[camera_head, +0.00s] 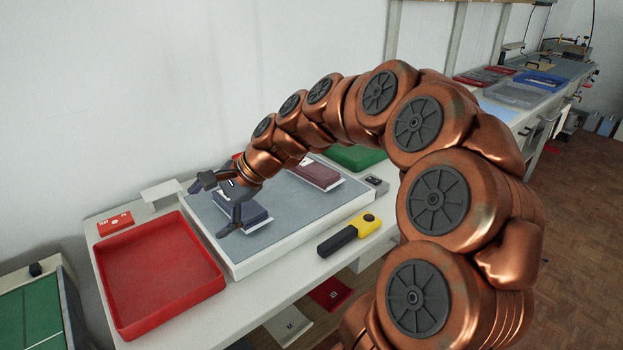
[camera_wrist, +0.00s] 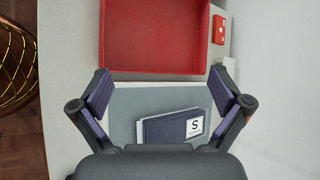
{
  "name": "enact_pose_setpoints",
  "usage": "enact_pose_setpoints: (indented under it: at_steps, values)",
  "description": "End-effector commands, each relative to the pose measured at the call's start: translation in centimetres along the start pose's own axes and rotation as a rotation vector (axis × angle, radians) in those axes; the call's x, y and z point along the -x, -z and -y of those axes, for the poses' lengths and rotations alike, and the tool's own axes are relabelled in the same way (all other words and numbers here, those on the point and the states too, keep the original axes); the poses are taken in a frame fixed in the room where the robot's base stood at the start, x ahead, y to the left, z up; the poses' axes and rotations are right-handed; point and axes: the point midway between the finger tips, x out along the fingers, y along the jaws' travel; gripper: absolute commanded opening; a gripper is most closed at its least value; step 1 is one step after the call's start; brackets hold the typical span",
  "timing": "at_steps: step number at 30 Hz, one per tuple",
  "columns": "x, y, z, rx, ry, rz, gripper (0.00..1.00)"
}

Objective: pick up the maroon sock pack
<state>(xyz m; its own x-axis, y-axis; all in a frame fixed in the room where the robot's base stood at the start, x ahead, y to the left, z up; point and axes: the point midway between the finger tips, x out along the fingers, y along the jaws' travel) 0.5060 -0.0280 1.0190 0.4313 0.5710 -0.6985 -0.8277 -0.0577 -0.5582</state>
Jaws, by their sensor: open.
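The maroon sock pack (camera_head: 318,175) lies on a pale card toward the far right part of the grey-topped platform (camera_head: 290,232), partly behind my arm. It does not show in the wrist view. My gripper (camera_head: 208,210) is open and empty, well to the left of the maroon pack. It hangs over a navy pack (camera_head: 250,212), partly hiding it. In the wrist view the navy pack (camera_wrist: 163,129), with a white label marked S, lies between the spread fingers of my gripper (camera_wrist: 159,72), toward the palm.
A red tray (camera_head: 160,318) stands left of the platform, with a small red box (camera_head: 115,222) behind it. A yellow and black tool (camera_head: 348,235) lies at the front. A green tray (camera_head: 355,158) stands beyond the platform. A wall closes off the back.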

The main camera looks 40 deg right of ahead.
Motion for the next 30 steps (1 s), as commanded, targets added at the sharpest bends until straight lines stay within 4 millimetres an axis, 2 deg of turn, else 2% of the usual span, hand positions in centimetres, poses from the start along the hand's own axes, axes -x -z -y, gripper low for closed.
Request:
enact_pose_setpoints:
  at_steps: [1, 3, 5, 7, 10, 12, 15, 18, 21, 25, 30]
  values:
    - [0.0, 3.2, 1.0, -0.112, 0.065, 0.000, 1.00]
    - [1.1, 7.3, 2.8, -0.269, 0.167, -0.003, 1.00]
    - [2.1, 11.4, 3.8, -0.410, 0.253, -0.003, 1.00]
    - [3.7, 16.3, 4.4, -0.575, 0.357, -0.002, 1.00]
    - [6.4, 23.6, 4.0, -0.803, 0.502, 0.000, 1.00]
    - [8.4, 28.4, 3.0, -0.948, 0.598, 0.000, 1.00]
    - [10.8, 33.8, 1.0, -1.113, 0.709, 0.007, 1.00]
    - [12.7, 37.6, -0.9, -1.227, 0.790, 0.009, 1.00]
    - [13.9, 39.6, -2.0, -1.291, 0.841, 0.012, 1.00]
    - [13.9, 40.6, -2.2, -1.319, 0.858, 0.014, 1.00]
    - [12.7, 41.3, -1.3, -1.319, 0.855, 0.015, 1.00]
